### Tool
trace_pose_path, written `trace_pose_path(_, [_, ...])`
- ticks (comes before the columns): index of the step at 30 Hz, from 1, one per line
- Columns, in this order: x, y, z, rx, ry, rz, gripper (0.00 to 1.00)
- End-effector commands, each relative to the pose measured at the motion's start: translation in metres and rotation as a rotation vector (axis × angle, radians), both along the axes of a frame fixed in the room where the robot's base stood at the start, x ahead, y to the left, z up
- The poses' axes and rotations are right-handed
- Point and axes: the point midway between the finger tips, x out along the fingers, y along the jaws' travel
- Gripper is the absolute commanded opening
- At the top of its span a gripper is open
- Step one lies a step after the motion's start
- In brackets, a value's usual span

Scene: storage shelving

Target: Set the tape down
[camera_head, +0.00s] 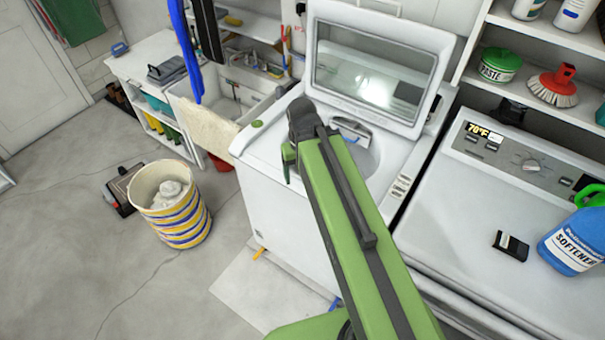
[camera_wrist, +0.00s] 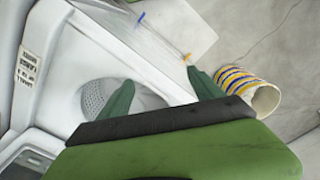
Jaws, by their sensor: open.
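My gripper (camera_head: 289,158) is over the front part of the white washer's top (camera_head: 255,150), with the washer's glass lid (camera_head: 372,75) raised behind it. In the wrist view my gripper (camera_wrist: 160,75) has its two green fingers spread wide, with nothing between them. No other roll of tape is clear in either view. My arm hides part of the washer opening.
A striped basket (camera_head: 181,229) with white cloth stands on the floor left of the washer. A shelf with bottles is above. Floor at front left is clear.

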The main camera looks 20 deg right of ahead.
Motion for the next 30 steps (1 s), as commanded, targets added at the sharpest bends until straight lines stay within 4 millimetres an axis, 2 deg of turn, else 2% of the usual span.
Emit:
trace_pose_path(3, [-0.001,0.012,0.0,0.009,0.001,-0.021,0.76])
trace_pose_path(5, [-0.001,0.013,0.0,0.01,0.001,-0.025,0.8])
trace_pose_path(13, [-0.001,0.012,0.0,0.009,0.001,-0.066,0.8])
trace_pose_path(17, [0.001,0.012,0.0,-0.008,-0.009,-0.27,0.8])
trace_pose_path(21, [0.009,-0.004,0.001,-0.063,-0.04,-0.571,0.8])
trace_pose_path(23, [0.012,-0.023,0.003,-0.089,-0.059,-0.715,0.8])
trace_pose_path(25, [0.014,-0.056,0.007,-0.122,-0.085,-0.904,0.8])
trace_pose_path(29, [0.006,-0.144,0.017,-0.185,-0.14,-1.276,0.8])
trace_pose_path(30, [0.001,-0.172,0.021,-0.204,-0.157,-1.379,0.8])
